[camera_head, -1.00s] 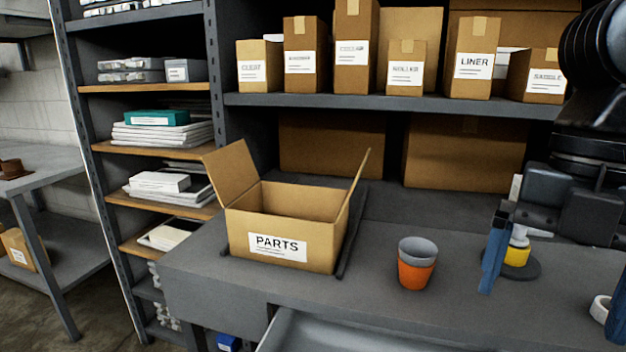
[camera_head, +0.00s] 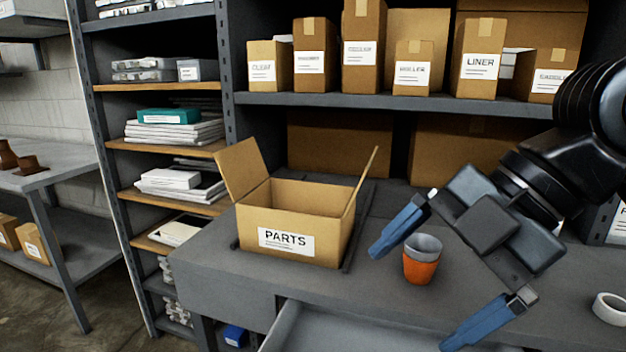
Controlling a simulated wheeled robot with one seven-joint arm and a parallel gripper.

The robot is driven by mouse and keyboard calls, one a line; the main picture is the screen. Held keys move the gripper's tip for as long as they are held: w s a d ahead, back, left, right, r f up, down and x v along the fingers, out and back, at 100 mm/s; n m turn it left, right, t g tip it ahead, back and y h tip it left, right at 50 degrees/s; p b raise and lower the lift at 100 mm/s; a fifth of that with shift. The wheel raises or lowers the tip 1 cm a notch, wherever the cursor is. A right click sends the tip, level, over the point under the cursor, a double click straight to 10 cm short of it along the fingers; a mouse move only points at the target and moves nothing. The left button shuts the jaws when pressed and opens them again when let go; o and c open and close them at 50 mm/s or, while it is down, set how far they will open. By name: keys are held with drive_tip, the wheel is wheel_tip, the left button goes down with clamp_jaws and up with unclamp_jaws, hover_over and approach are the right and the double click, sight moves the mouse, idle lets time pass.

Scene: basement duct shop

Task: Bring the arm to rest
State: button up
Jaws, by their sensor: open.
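My gripper (camera_head: 436,283) is at the right of the head view, tilted, with its two blue fingers spread wide apart and nothing held between them. The fingers point down and to the left above the front of the grey workbench (camera_head: 330,292). I cannot tell the exact gap between finger and cup.
An open cardboard box marked PARTS (camera_head: 294,238) stands on the bench left of my gripper. A white tape roll (camera_head: 609,308) lies at the right. An open drawer (camera_head: 330,332) juts out below the bench front. Labelled boxes line the shelf (camera_head: 400,101) behind.

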drive_tip(key=w+a+m+t+y, duration=0.4)
drive_tip(key=a+m+t+y, duration=0.45)
drive_tip(key=m, duration=0.25)
drive_tip(key=s+d+f+m+t+h, duration=0.35)
drive_tip(key=s+f+m+h, duration=0.2)
drive_tip(key=f+m, duration=0.25)
drive_tip(key=s+d+f+m+t+h, duration=0.3)
drive_tip(key=s+d+f+m+h, duration=0.25)
drive_tip(key=f+m, duration=0.3)
drive_tip(key=s+d+f+h, duration=0.1)
drive_tip(key=s+d, duration=0.2)
drive_tip(key=s, duration=0.4)
drive_tip(key=s+d+f+n+g+h, duration=0.1)
drive_tip(key=s+d+h, duration=0.1)
drive_tip(key=s, duration=0.6)
drive_tip(key=s+d+f+h, duration=0.1)
drive_tip(key=s+d+f, duration=0.1)
drive_tip(key=s+d, duration=0.3)
drive_tip(key=s, duration=0.3)
drive_tip(key=shift+s+n+h, duration=0.2)
drive_tip(key=shift+n+h, duration=0.15)
